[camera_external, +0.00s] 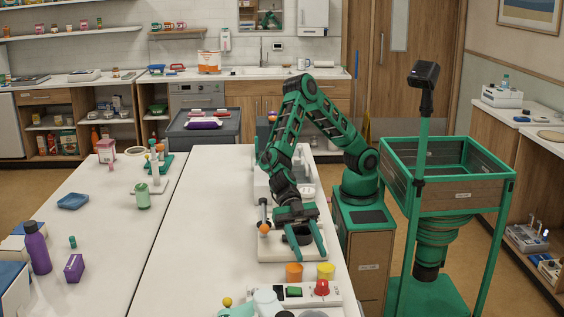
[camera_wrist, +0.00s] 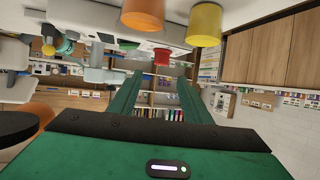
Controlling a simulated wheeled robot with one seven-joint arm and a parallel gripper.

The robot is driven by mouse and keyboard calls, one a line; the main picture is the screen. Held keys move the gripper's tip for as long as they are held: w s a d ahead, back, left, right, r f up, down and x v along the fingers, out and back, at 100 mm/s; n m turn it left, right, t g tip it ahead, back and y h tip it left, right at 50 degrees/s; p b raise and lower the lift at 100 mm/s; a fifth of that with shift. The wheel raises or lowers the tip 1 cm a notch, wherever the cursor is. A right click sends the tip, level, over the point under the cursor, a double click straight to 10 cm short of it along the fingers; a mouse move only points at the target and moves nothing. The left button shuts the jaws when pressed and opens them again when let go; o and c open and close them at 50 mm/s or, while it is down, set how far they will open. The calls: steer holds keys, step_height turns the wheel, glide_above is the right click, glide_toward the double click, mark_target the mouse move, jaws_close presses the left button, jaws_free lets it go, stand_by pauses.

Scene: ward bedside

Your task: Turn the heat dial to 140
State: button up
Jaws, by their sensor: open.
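My gripper (camera_external: 307,253) is open and empty over the right side of the long white table, fingers pointing to the near end. Its two green fingers also show in the wrist view (camera_wrist: 158,82), spread apart. A red knob (camera_external: 321,287) stands on a low white panel (camera_external: 335,294) at the near end, apart from the fingers. The red knob appears in the wrist view (camera_wrist: 162,56) beyond the fingertips. I cannot read any scale or number, and cannot tell whether this knob is the heat dial. A white device (camera_external: 268,247) with a dark round part lies beneath my gripper.
An orange cup (camera_external: 294,272) and a yellow cup (camera_external: 326,271) stand between my gripper and the red knob. A yellow-topped item (camera_external: 228,301) is farther left. The table's middle left (camera_external: 195,215) is clear.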

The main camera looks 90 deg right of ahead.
mark_target(321, 281)
steer(key=x, duration=1.1)
steer(key=shift+f, duration=0.15)
steer(key=c, duration=1)
